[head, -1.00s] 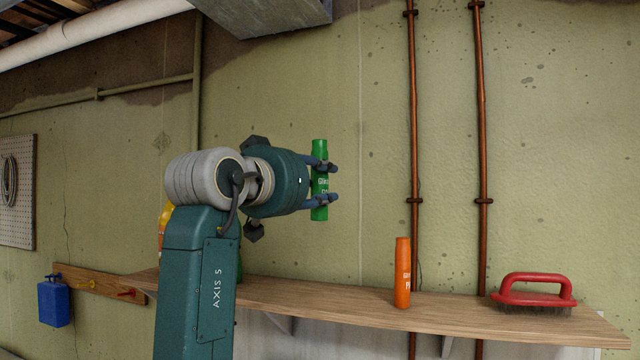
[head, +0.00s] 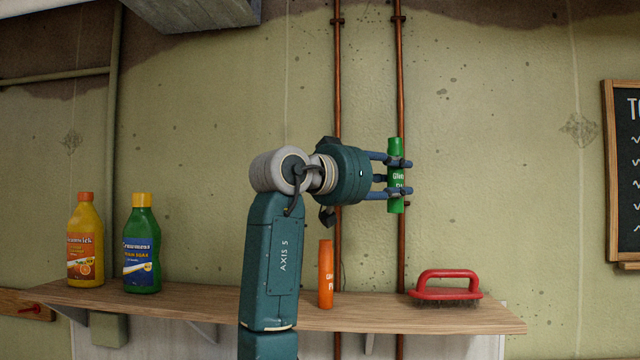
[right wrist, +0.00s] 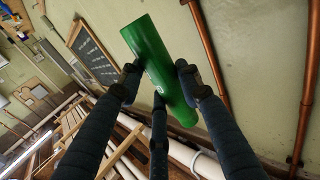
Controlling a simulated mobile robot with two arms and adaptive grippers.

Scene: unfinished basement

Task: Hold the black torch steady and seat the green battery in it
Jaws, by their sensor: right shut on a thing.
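The green battery (head: 396,176) is a slim upright cylinder with white lettering, in the air in front of the wall and above the shelf. My right gripper (head: 399,177) is shut on it, with fingers above and below its middle. The green battery also shows in the right wrist view (right wrist: 150,58), between the dark fingers of my right gripper (right wrist: 160,85). The black torch is in neither view. My left gripper is not in view either.
A wooden shelf (head: 205,305) bears a yellow bottle (head: 86,245), a green bottle (head: 141,248), an orange cylinder (head: 326,275) and a red-handled brush (head: 446,285). Copper pipes (head: 400,70) run up the wall. A blackboard (head: 625,165) hangs at right.

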